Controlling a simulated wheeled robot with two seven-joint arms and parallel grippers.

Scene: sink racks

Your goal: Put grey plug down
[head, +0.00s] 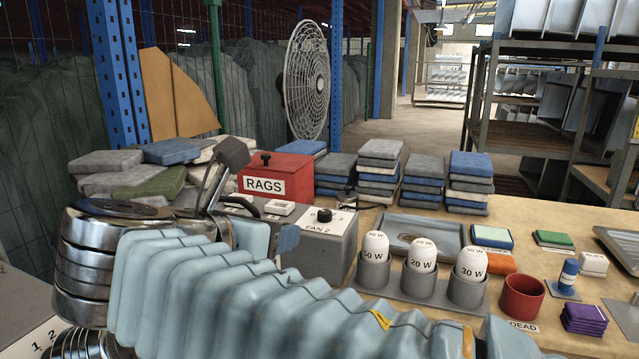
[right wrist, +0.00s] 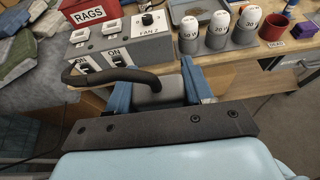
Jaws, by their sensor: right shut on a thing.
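My right gripper (right wrist: 157,92), with blue fingers, is shut on the grey plug (right wrist: 155,93) in the right wrist view. A thick black cable (right wrist: 112,74) curves from the plug to the left. The held plug is in front of the grey switch box (right wrist: 125,48). In the head view, my pale blue right sleeve crosses the foreground, and its blue gripper part (head: 287,239) is beside the box (head: 325,245); the plug is mostly hidden there.
The red RAGS box (head: 275,172) stands behind the switch box, with folded cloth stacks (head: 380,170) around it. Bulbs in grey cups (head: 422,265), a red cup (head: 522,296) and purple cloths (head: 584,318) are to the right. Some bare wood (head: 545,212) shows at the back right.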

